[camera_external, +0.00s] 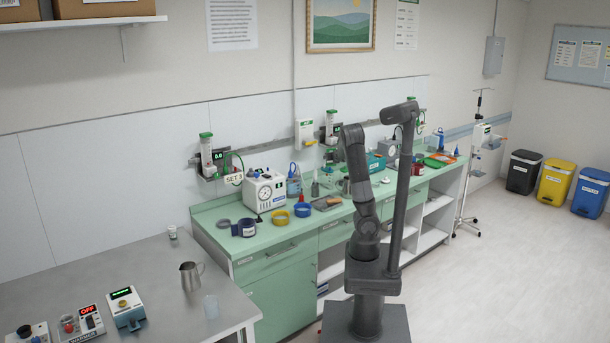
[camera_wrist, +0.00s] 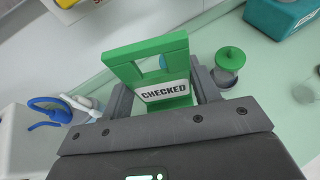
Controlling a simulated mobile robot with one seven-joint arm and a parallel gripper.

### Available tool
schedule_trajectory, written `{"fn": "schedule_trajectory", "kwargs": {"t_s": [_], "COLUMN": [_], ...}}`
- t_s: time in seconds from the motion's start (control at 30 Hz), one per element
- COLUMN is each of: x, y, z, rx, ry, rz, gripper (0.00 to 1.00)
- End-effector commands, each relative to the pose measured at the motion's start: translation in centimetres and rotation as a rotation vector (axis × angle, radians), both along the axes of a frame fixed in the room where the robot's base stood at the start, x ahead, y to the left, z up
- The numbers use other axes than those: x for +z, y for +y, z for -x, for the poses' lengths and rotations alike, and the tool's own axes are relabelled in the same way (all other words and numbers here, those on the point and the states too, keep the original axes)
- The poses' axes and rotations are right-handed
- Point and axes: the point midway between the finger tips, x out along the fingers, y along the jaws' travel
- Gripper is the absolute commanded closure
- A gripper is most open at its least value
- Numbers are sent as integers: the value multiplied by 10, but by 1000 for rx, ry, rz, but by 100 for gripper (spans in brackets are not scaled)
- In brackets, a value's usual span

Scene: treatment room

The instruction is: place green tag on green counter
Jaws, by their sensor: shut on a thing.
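A green tag (camera_wrist: 165,92) with a white "CHECKED" label and an open frame is between the two grey fingers of my gripper (camera_wrist: 160,88) in the wrist view. The fingers are shut on its sides. The pale green counter (camera_wrist: 240,100) shows below and behind it; I cannot tell the gap between tag and counter. In the external view the green counter (camera_external: 284,236) runs along the wall, and my arm stands in front of it. My gripper and the tag cannot be made out there.
A jar with a green lid (camera_wrist: 230,60) stands close to the right finger. A teal box (camera_wrist: 285,14) is at upper right. A blue-tubed thing (camera_wrist: 52,108) is at left. A grey table (camera_external: 165,262) adjoins at left.

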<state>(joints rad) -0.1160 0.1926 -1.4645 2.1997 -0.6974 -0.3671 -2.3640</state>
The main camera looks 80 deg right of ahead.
Motion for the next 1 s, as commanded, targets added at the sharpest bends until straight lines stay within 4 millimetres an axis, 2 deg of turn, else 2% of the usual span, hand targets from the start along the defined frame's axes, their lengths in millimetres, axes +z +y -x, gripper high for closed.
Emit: {"fn": "schedule_trajectory", "kwargs": {"t_s": [0.03,0.1,0.47,0.57,0.67,0.8,1.0], "x": [2,5,15,12,7,-6,-20], "y": [6,13,47,60,77,114,155], "z": [-16,-33,-98,-115,-134,-164,-193], "rx": [27,53,161,171,198,311,434], "ry": [-2,-3,0,4,2,0,0], "rz": [0,0,0,1,-1,-3,-2], "gripper": [70,70,70,70,70,70,70]}}
